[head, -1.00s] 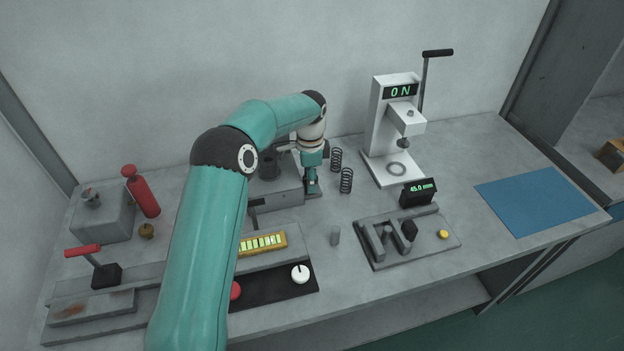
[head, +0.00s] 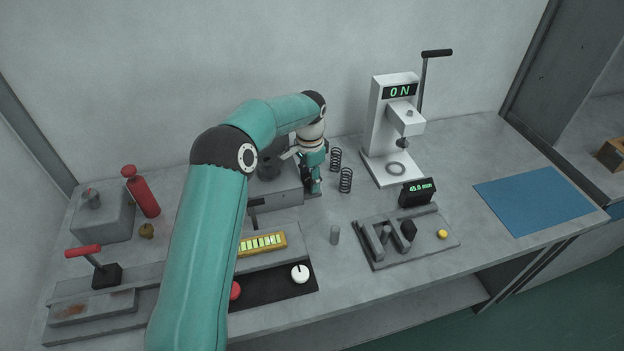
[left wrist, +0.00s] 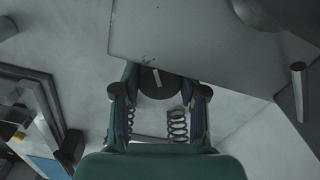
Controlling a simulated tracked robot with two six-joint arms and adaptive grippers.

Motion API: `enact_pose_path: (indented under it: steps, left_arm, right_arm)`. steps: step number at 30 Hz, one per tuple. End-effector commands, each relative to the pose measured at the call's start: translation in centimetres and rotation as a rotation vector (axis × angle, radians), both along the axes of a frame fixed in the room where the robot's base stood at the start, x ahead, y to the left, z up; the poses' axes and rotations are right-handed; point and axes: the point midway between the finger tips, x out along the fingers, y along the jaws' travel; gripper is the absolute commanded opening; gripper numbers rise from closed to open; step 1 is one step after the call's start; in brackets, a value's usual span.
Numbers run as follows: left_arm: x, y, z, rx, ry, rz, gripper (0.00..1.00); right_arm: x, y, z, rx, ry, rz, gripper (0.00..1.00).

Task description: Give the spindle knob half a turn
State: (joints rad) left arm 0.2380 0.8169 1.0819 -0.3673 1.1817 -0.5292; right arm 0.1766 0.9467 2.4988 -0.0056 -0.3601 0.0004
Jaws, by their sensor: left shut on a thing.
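The spindle knob (left wrist: 150,86) is a dark round disc with a pale line on it, at the side of a grey machine block (head: 277,190). In the left wrist view it sits between the two fingers of my left gripper (left wrist: 159,92), which are shut on it. The pale line points nearly straight up and down in that view. In the head view my left gripper (head: 314,186) points down at the right side of the block, and it mostly hides the knob. My right gripper is in neither view.
Two black coil springs (head: 346,180) stand just right of the gripper. A white press (head: 385,120) reading ON stands behind right. In front are a gauge fixture (head: 385,255), a small grey pin (head: 335,235) and a white dial (head: 299,273). A blue mat (head: 535,201) lies bare at right.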

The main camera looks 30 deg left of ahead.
Motion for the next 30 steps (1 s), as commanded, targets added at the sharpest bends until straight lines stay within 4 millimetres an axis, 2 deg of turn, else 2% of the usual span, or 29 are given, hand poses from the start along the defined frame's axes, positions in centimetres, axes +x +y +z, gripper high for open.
enact_pose_path:
  steps: [9, 21, 22, 26, 30]
  left_arm:
    - [-0.08, -0.02, -0.04, 0.000, 0.003, 0.102, 0.07]
    - [-0.10, 0.02, -0.04, 0.001, 0.004, 0.109, 0.07]
    - [-0.10, 0.02, -0.04, 0.001, 0.004, 0.109, 0.45]
    - [-0.07, 0.03, -0.03, 0.001, 0.003, 0.109, 0.67]
    - [-0.07, 0.07, -0.02, 0.002, 0.002, 0.109, 0.67]
  right_arm:
    - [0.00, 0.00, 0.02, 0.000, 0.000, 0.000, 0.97]
    - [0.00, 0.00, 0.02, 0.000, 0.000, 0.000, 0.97]
    - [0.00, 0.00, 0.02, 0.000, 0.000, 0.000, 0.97]
    - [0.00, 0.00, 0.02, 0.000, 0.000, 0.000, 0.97]
    - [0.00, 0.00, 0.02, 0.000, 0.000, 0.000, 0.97]
